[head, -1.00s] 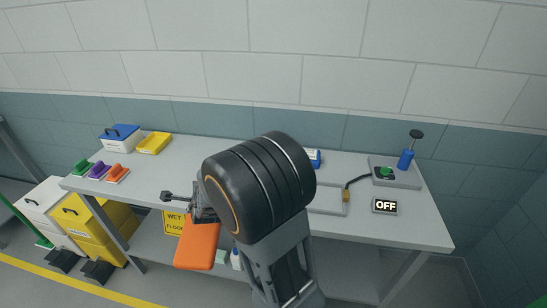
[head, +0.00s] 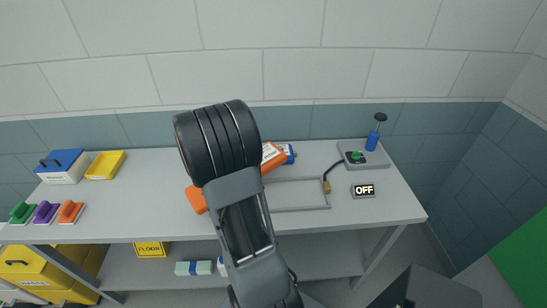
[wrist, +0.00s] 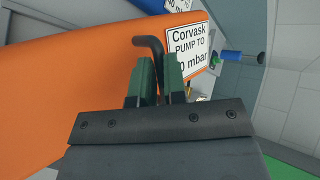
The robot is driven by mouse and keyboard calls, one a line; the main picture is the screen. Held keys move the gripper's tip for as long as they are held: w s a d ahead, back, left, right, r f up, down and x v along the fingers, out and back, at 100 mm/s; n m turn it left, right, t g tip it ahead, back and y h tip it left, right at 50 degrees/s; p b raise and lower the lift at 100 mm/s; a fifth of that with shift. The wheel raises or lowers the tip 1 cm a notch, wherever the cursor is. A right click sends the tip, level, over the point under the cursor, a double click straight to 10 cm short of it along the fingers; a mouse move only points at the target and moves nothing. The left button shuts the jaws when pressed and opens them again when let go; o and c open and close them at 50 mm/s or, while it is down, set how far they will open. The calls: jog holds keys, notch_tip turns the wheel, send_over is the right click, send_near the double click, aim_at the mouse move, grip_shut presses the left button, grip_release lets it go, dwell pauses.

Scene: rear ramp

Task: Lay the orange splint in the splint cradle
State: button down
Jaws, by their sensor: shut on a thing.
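The orange splint shows on both sides of my arm in the head view, its left end (head: 196,199) and its labelled right end (head: 273,157). It fills much of the wrist view (wrist: 60,90), with a white "Corvask" label. My gripper (wrist: 160,72) is shut on the splint at a dark bent piece between the green fingers. My arm hides the gripper in the head view. A shallow grey frame on the bench, likely the splint cradle (head: 302,208), lies right of my arm. Its left part is hidden, and I cannot tell how high the splint is above the bench.
A blue labelled item (head: 291,153) lies behind the splint's right end. A pump station (head: 365,155) with a blue pump (head: 373,140), a cable and an "OFF" display (head: 363,190) are at the right. Boxes and coloured brushes stand at the left.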

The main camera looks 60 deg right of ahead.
aim_at(274, 156)
jog(key=s+d+m+g+p, duration=0.2)
jog(key=s+d+m+g, duration=0.35)
jog(key=s, duration=0.55)
jog(key=shift+m+g+y, duration=0.25)
jog(key=shift+m+y, duration=0.3)
jog(key=shift+y, duration=0.05)
jog(key=shift+s+f+b, duration=0.2)
jog(key=shift+f+b, duration=2.2)
jog(key=shift+b, duration=0.25)
